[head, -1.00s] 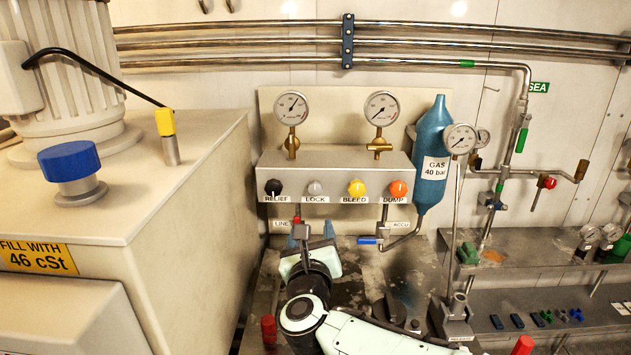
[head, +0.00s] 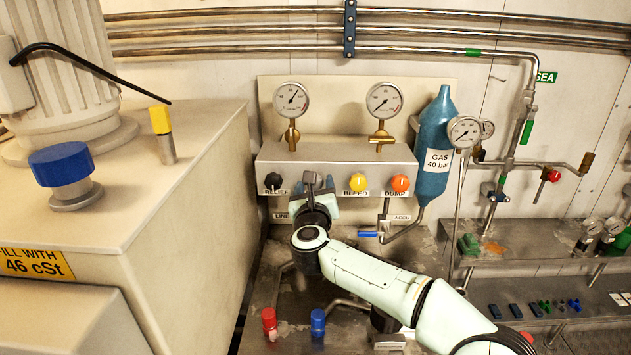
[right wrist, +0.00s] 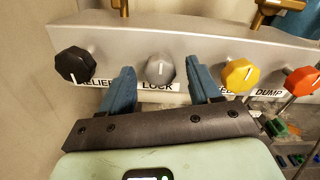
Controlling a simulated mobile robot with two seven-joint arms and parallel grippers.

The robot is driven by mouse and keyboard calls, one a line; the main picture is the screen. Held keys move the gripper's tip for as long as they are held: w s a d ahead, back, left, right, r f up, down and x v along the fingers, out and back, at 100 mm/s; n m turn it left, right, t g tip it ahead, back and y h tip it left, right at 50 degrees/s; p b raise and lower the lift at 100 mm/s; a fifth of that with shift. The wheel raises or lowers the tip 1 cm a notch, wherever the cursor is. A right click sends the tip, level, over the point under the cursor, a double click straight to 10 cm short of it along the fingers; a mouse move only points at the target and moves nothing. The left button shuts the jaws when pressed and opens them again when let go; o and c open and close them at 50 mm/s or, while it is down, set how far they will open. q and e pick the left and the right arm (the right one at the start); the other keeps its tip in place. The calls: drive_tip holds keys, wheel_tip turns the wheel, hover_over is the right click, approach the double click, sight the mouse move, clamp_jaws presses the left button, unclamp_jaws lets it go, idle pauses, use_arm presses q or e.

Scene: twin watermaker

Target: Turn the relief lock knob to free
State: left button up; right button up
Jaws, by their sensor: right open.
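The grey lock knob (right wrist: 160,69) is on the front of a grey valve block (head: 342,150), above the LOCK label. A short white mark on it stands about upright. My right gripper (right wrist: 160,80) is open, with one blue finger to the left of the knob and one to the right. Gaps show between the fingers and the knob; I cannot tell how deep they reach. In the head view my right gripper (head: 318,184) hides the lock knob and its label. My left gripper is not in view.
The black relief knob (right wrist: 75,65) is close left of the fingers. The yellow bleed knob (right wrist: 239,75) is close right, then the orange dump knob (right wrist: 302,81). Two gauges (head: 291,100) stand above the block. A blue gas bottle (head: 433,145) is at its right.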

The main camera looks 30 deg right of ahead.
drive_tip(key=shift+w+d, duration=0.3)
drive_tip(key=shift+w, duration=0.25)
drive_tip(key=c, duration=1.1)
drive_tip(key=shift+o, duration=0.2)
